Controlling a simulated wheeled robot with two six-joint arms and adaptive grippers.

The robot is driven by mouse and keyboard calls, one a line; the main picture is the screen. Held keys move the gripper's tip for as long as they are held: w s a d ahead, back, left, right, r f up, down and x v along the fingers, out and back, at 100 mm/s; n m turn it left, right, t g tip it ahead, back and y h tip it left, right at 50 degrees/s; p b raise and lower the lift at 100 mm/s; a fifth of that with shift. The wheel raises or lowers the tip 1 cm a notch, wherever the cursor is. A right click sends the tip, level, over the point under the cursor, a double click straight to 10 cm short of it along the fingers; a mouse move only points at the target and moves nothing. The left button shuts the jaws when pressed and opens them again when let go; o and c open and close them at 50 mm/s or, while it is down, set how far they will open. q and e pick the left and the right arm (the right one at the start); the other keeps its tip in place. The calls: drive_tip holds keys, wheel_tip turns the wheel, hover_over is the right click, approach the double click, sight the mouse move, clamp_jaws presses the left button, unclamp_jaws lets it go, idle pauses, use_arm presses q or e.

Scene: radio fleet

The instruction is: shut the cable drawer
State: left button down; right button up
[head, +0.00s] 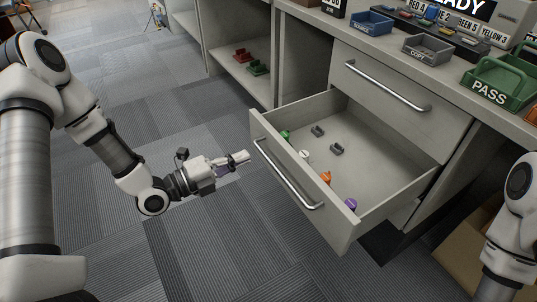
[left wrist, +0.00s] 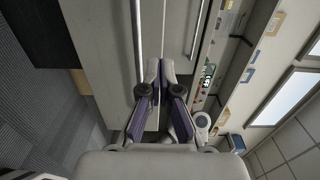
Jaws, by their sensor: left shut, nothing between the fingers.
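The cable drawer (head: 350,214) is pulled well out of the grey cabinet in the head view. Its bar handle (head: 287,175) runs along the front panel. Inside lie small green, white, orange and purple items and two small dark grey pieces. My left gripper (head: 243,157) is shut and empty, just left of the drawer front near its far end; I cannot tell whether it touches. In the left wrist view its fingers (left wrist: 160,72) point at the cabinet fronts, with a handle bar (left wrist: 138,45) beside them. My right gripper is not in view; only part of my right arm shows.
A closed drawer (head: 398,105) with its own handle sits above the open one. The counter holds a green PASS tray (head: 497,86), a grey COPY tray (head: 427,48) and a blue tray (head: 369,22). Red and green trays lie on a low shelf (head: 231,66). The carpet before the drawer is clear.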

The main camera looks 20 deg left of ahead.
sight(278, 144)
use_arm(q)
drive_tip(key=b+x, duration=0.2)
drive_tip(key=x, duration=0.5)
drive_tip(key=shift+w+d+f, duration=0.1)
drive_tip(key=shift+w+d, duration=0.05)
drive_tip(key=shift+w, duration=0.05)
drive_tip(key=shift+w+d, duration=0.1)
drive_tip(key=shift+w, duration=0.1)
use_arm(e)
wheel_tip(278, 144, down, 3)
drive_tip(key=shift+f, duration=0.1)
use_arm(q)
drive_tip(key=shift+d+b, duration=0.1)
drive_tip(key=shift+b, duration=0.2)
drive_tip(key=shift+w+d, duration=0.35)
drive_tip(key=shift+w, duration=0.15)
drive_tip(key=b+x, duration=0.2)
drive_tip(key=x, duration=0.7)
drive_tip(key=shift+s, duration=0.1)
drive_tip(key=x, duration=1.4)
drive_tip(key=shift+b, duration=0.4)
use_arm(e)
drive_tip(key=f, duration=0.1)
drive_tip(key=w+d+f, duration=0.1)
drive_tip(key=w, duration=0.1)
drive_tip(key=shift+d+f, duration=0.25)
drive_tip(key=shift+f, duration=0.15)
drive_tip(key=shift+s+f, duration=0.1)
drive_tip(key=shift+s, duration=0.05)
